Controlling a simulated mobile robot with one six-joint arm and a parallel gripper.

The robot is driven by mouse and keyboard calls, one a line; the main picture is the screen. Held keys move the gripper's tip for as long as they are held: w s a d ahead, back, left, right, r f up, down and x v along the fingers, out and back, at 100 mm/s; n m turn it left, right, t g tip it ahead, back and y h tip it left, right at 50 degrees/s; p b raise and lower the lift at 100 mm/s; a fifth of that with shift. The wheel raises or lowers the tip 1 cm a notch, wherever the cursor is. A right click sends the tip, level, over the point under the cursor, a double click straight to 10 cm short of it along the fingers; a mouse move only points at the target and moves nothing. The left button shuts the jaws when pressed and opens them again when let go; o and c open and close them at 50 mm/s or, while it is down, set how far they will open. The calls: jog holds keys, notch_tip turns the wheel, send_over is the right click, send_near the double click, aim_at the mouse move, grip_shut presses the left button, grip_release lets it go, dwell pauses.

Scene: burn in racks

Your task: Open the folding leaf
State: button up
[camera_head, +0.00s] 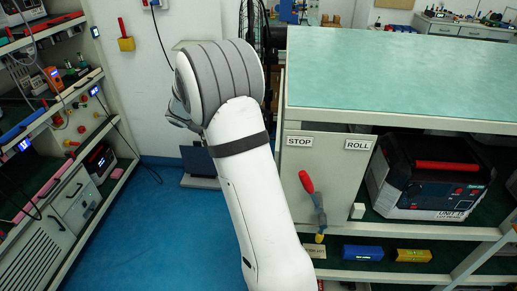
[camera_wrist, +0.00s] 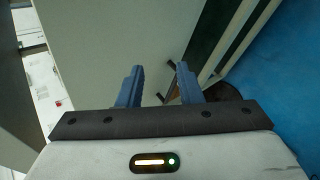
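A pale grey upright panel (camera_head: 320,172) with STOP and ROLL labels closes the left end of the green-topped bench; I cannot tell whether it is the folding leaf. In the wrist view a broad grey-green flat panel (camera_wrist: 95,40) lies ahead of my gripper (camera_wrist: 159,68), with a dark green strip along its right. My gripper's two blue fingers are apart with nothing seen between them. A small dark bar shows just beyond the right fingertip. In the head view my arm hides most of the gripper, and contact cannot be seen.
The bench's green top (camera_head: 400,75) stands right of my arm. A black-and-white unit (camera_head: 425,178) sits on the shelf. Loaded racks (camera_head: 75,205) stand at the left.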

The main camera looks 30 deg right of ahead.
jog(key=w+d+f+m+h+b, duration=0.1)
jog(key=w+d+f+h, duration=0.5)
jog(key=w+f, duration=0.55)
jog(key=x, duration=0.7)
jog(key=shift+s+d+f+g+p, duration=0.25)
jog(key=shift+s+d+g+p, duration=0.1)
jog(key=shift+s, duration=0.1)
jog(key=shift+c, duration=0.3)
grip_shut()
